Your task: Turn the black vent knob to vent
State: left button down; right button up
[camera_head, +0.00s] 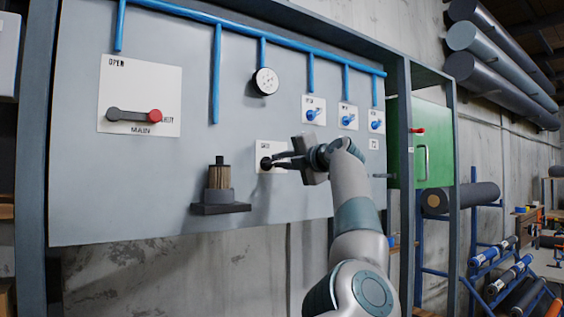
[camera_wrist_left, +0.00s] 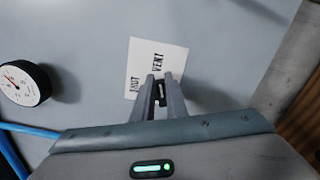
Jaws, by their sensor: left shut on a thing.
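The black vent knob (camera_head: 265,163) sits on a small white plate (camera_head: 263,149) low on the grey panel. My left gripper (camera_head: 275,162) reaches it from the right and is shut on the knob. In the left wrist view the knob (camera_wrist_left: 161,91) is between the two fingertips (camera_wrist_left: 162,86), and a pale mark shows on it. The plate (camera_wrist_left: 148,54) there reads SHUT and VENT. The fingers hide part of the knob, so I cannot tell exactly which word its mark points to. My right gripper is not in view.
A main lever with a red end (camera_head: 154,115) is at the panel's upper left. A gauge (camera_head: 265,81) and several blue valves (camera_head: 311,114) are above. A brass-coloured fitting (camera_head: 220,177) on a dark shelf (camera_head: 220,208) juts out left of the knob. A green door (camera_head: 432,142) is at right.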

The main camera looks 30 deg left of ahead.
pick_arm(q)
jog(key=shift+a+f, duration=0.1)
jog(key=shift+f, duration=0.3)
jog(key=c, duration=1.8)
grip_release()
jog(key=shift+o, duration=0.2)
jog(key=shift+r, duration=0.2)
jog(key=shift+a+r, duration=0.1)
jog(key=shift+a, duration=0.05)
jog(key=b+v, duration=0.9)
jog(key=v, duration=0.8)
jog(key=shift+d, duration=0.25)
